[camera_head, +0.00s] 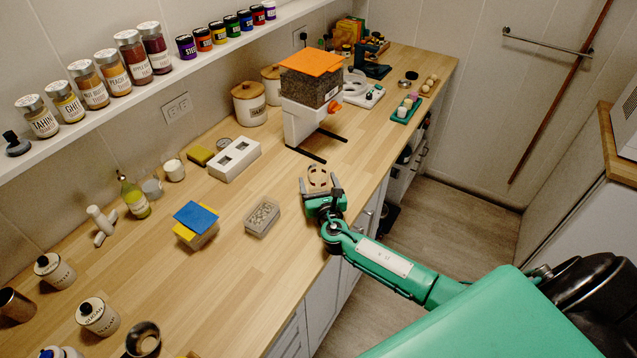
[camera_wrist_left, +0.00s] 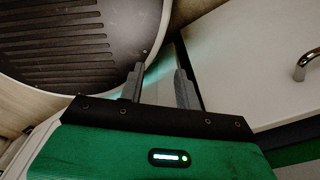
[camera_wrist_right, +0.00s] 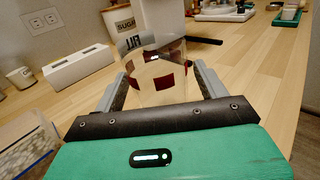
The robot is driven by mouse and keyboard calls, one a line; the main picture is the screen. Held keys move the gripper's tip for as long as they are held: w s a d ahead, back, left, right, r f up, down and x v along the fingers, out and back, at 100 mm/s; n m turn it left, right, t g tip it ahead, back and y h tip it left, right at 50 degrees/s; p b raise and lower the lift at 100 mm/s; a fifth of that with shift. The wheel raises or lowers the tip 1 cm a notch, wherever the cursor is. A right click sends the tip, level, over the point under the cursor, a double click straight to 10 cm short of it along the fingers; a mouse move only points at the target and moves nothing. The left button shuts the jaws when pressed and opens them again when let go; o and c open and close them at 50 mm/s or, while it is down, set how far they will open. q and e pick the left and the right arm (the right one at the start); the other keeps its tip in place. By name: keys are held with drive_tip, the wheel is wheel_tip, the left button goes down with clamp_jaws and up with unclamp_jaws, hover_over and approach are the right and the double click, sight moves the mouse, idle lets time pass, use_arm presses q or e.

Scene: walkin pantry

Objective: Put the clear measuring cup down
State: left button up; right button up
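The clear measuring cup (camera_head: 318,177) is at the front edge of the wooden counter, in front of the white dispenser. In the right wrist view the see-through cup (camera_wrist_right: 158,78), with dark red marks, appears upright between my right fingers. My right gripper (camera_head: 320,188) is open around it; a gap shows beside the cup. I cannot tell whether a finger touches it, and its base is partly hidden. My left gripper (camera_wrist_left: 158,78) is open and empty in the left wrist view, away from the cup. It is not visible in the head view.
The white dispenser (camera_head: 303,122) with an orange lid stands behind the cup. A grey box (camera_head: 262,218) and a sponge stack (camera_head: 196,222) lie to the left. Bare counter lies between. A round ridged dark thing (camera_wrist_left: 75,40) and a metal handle (camera_wrist_left: 306,65) are near my left gripper.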

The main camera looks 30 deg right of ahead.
drive_tip(key=shift+r, duration=0.25)
drive_tip(key=shift+s+f, duration=0.15)
drive_tip(key=shift+s, duration=0.15)
drive_tip(key=b+v, duration=0.2)
drive_tip(key=v, duration=0.8)
drive_tip(key=shift+s, duration=0.2)
drive_tip(key=shift+s+a, duration=0.2)
drive_tip(key=shift+s, duration=0.3)
